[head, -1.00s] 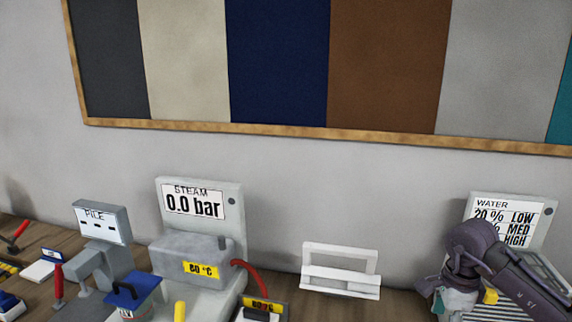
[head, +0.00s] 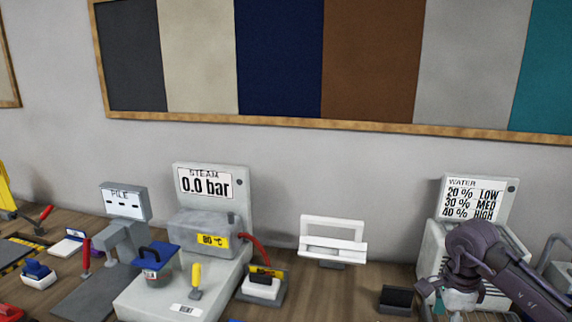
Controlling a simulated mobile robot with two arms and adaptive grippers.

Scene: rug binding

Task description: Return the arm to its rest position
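My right arm reaches in from the right edge, in front of the water station (head: 477,199) at the right of the bench. Its dark gripper end (head: 455,285) is low in front of the station's grey body and hides part of it. Its fingers are not clear enough to tell open from shut. A small teal thing shows by its lower side; I cannot tell whether it is held. My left arm and gripper are not in the head view.
A white stand (head: 333,241) and a dark block (head: 397,299) lie between the stations. The pile gauge (head: 123,205) stands left.

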